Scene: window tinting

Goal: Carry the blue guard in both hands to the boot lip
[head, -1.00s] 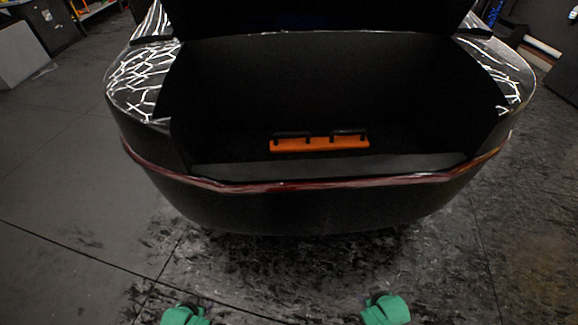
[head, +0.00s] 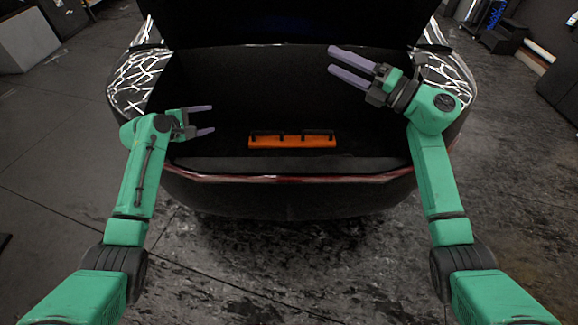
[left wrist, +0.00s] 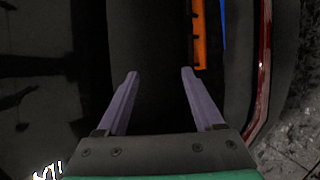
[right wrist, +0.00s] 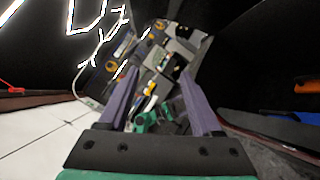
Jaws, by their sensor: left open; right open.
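A blue strip, probably the blue guard, shows in part at the top of the left wrist view (left wrist: 223,22), between an orange bar and the red-trimmed edge. Blue also shows at the right of the right wrist view (right wrist: 262,124); I cannot tell if it is the same thing. I cannot make the guard out in the head view. The boot lip (head: 295,179) runs across the car's rear with red trim. My left gripper (head: 212,119) is open and empty over the boot's left side. My right gripper (head: 332,60) is open and empty, higher over the right side.
An orange bar with black handles (head: 292,142) lies in the dark boot. It also shows in the left wrist view (left wrist: 199,40). The boot lid is raised above. The floor behind the car is clear. Workshop equipment (head: 497,38) stands at the back right.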

